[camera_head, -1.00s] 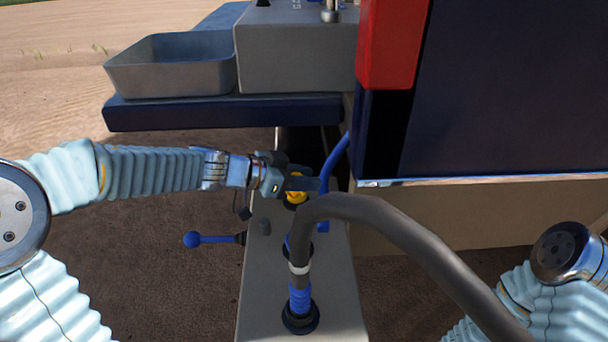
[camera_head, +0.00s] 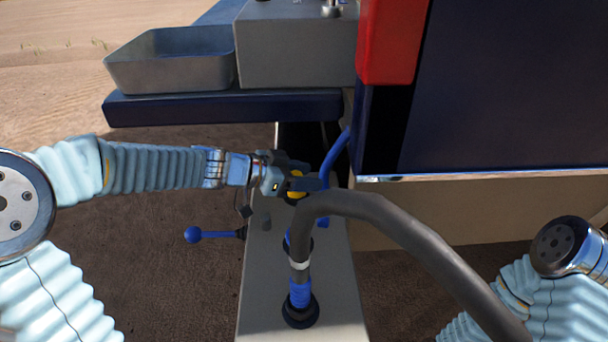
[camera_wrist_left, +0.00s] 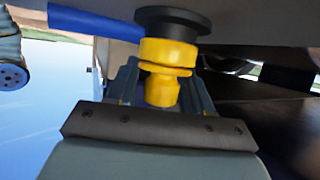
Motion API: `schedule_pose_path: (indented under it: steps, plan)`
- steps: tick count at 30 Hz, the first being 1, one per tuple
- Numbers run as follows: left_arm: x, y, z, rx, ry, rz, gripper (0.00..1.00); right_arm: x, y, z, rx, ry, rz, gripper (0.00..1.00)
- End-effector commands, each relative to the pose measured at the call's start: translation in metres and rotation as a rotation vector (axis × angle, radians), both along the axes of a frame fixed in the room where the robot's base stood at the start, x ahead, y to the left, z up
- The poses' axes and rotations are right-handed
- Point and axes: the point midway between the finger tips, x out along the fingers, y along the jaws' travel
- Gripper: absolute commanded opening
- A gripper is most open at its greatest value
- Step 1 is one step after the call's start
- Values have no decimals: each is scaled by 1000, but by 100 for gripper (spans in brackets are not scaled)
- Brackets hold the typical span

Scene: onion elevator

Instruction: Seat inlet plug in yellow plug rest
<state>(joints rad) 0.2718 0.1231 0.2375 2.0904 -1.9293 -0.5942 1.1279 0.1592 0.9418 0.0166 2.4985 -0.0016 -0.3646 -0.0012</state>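My left gripper (camera_head: 303,184) is over the grey panel, with its fingers around a yellow piece (camera_head: 296,188). The wrist view shows this yellow piece (camera_wrist_left: 168,72) between the two fingers (camera_wrist_left: 160,92), below a black round flange (camera_wrist_left: 173,21). It has a wide band and a narrower end, with a notch between them. The fingers lie close on both sides, but I cannot see whether they press on it. I cannot tell where the plug ends and the rest begins. My right gripper is not visible; only part of my right arm shows.
A thick dark hose (camera_head: 400,225) arches beside the gripper to a blue-cuffed fitting (camera_head: 300,293) on the grey panel (camera_head: 262,300). A blue hose (camera_head: 337,155) runs close by on the right. A blue-knobbed lever (camera_head: 194,235) sticks out left. A grey tray (camera_head: 170,78) stands behind on a ledge.

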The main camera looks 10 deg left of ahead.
Motion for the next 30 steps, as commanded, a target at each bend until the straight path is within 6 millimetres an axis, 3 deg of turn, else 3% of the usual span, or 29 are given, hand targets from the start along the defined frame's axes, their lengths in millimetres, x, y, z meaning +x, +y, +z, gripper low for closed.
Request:
schedule_pose_path:
  steps: [2,14,30]
  plan:
    - [0,0,0,0,0,0,63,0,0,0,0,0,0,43]
    - [-1,2,3,1,-1,1,63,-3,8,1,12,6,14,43]
    - [-69,87,53,1,-1,2,63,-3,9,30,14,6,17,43]
